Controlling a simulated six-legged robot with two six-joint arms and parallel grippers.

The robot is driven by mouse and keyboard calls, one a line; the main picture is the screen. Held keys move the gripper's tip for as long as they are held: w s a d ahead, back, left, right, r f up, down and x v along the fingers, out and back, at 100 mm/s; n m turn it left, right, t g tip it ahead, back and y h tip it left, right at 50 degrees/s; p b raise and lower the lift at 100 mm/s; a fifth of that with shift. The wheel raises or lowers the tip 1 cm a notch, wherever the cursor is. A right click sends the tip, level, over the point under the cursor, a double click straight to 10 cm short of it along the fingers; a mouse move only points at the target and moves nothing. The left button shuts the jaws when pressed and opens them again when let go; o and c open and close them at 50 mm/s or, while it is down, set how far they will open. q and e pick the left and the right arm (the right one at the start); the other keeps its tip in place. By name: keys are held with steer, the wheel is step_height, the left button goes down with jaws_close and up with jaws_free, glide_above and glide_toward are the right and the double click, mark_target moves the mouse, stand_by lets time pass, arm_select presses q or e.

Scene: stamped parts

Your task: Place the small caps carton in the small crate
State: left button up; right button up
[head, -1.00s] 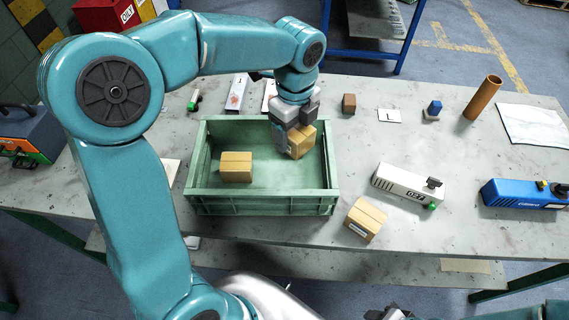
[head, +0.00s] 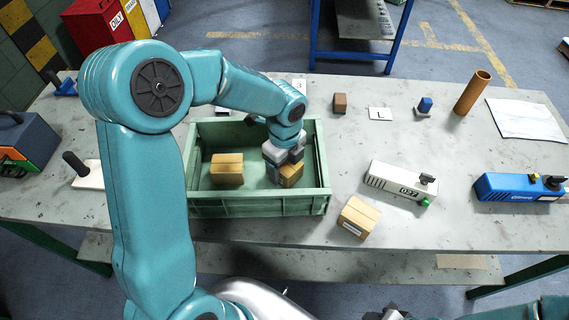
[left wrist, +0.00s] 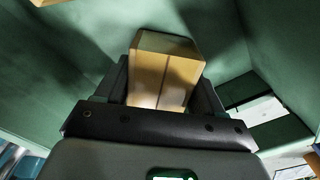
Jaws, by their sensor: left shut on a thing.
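A small tan carton (head: 291,176) is between the fingers of my left gripper (head: 280,169), which is shut on it. The carton is low inside the right part of the green crate (head: 258,206); I cannot tell whether it touches the floor. In the left wrist view the carton (left wrist: 166,68) sticks out from between the black fingers, against green crate surfaces. A second tan carton (head: 227,170) lies in the left part of the crate. A third carton (head: 358,217), with a white label, lies on the table right of the crate. Only a bit of my right gripper (head: 393,315) shows at the bottom edge.
A white device (head: 397,182) and a blue device (head: 520,188) lie on the grey table (head: 450,130) to the right. A brown tube (head: 472,93), a brown block (head: 340,103) and a blue-topped block (head: 424,106) stand farther back. The crate walls surround the left gripper.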

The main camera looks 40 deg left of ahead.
arm_select(q)
steer(key=shift+f, duration=0.2)
steer(key=o, duration=1.3)
steer(key=shift+r, duration=0.15)
steer(key=shift+r, duration=0.3)
step_height(320, 180, up, 12)
steer(key=shift+f+p, duration=0.2)
steer(key=shift+p, duration=0.35)
